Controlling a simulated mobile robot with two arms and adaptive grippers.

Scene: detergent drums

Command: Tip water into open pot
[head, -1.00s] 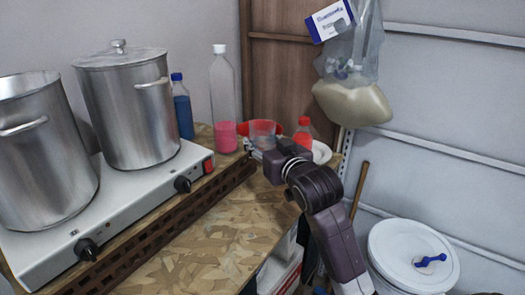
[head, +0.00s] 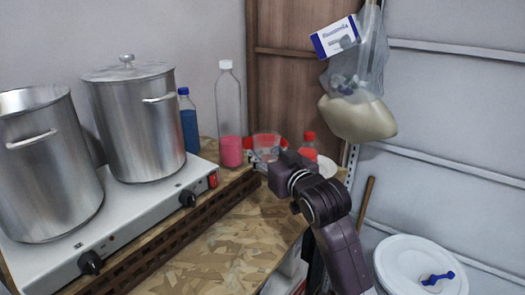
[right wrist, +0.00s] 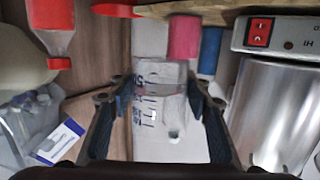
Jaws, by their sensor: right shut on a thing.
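The open pot (head: 45,165) is a tall steel pot without a lid at the far left of the head view, on a white hot plate. My right gripper (head: 264,164) is at the far end of the worktop, shut on a clear measuring cup (head: 266,143). In the right wrist view the fingers (right wrist: 160,98) stand on either side of the cup (right wrist: 155,112), which has dark graduation marks. The cup looks upright in the head view. I cannot make out the water level in it. My left gripper is not in view.
A lidded pot (head: 135,125) stands between the open pot and the cup on the hot plate (head: 150,215). A blue bottle (head: 189,125), a tall bottle with pink liquid (head: 230,150) and a red-capped bottle (head: 309,150) stand nearby. The front worktop (head: 225,255) is clear.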

